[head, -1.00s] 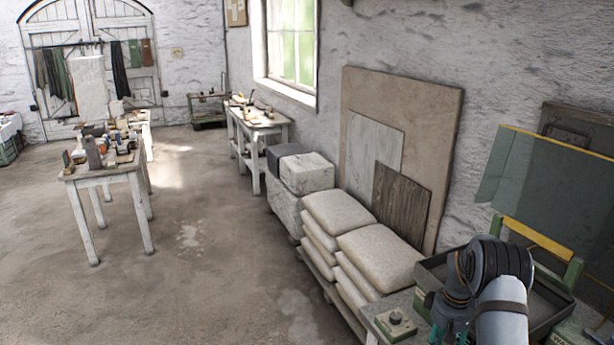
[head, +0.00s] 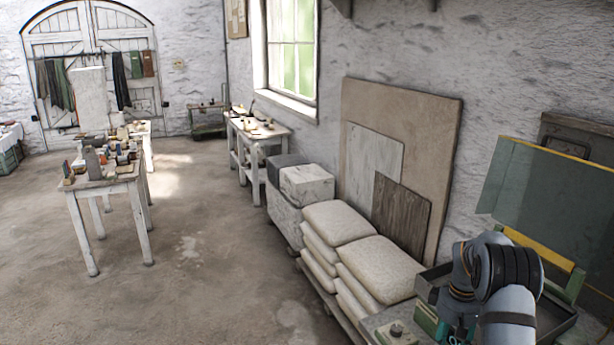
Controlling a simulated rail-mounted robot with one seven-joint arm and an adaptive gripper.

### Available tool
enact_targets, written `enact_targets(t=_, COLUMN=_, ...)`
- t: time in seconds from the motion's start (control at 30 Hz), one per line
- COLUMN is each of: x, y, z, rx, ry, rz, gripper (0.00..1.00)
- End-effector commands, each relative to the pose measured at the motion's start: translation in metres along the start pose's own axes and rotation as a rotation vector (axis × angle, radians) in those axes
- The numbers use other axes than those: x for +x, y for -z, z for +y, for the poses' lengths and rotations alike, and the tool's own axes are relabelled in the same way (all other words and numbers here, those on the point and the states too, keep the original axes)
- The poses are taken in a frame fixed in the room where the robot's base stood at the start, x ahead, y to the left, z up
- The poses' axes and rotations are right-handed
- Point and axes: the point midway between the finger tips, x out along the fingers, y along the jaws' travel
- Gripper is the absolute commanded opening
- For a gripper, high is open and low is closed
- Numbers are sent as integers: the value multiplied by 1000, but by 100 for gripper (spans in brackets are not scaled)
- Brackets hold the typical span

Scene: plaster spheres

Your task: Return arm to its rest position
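My arm reaches in from the bottom right of the head view, bent at a dark ribbed joint over a dark tray (head: 556,318) on a workbench. My gripper (head: 459,329) shows only as a small teal part beside the arm, low in the picture. Its fingertips are hidden or cut off, so I cannot tell whether it is open or shut, or whether it holds anything.
A bench corner with a small green box (head: 396,334) is left of my arm. Stacked sacks (head: 380,268), leaning boards (head: 402,207) and a grey-green panel (head: 555,190) stand close by. A cluttered table (head: 106,182) is farther left. Open floor (head: 190,290) lies between.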

Motion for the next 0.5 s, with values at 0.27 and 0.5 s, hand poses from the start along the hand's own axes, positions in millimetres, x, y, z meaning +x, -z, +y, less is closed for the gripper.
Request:
enact_targets(t=0.27, x=63, y=-2, z=-1, rx=1, ry=4, rz=-5, gripper=42)
enact_targets(t=0.5, x=57, y=-2, z=-3, rx=313, ry=1, rz=-1, gripper=42)
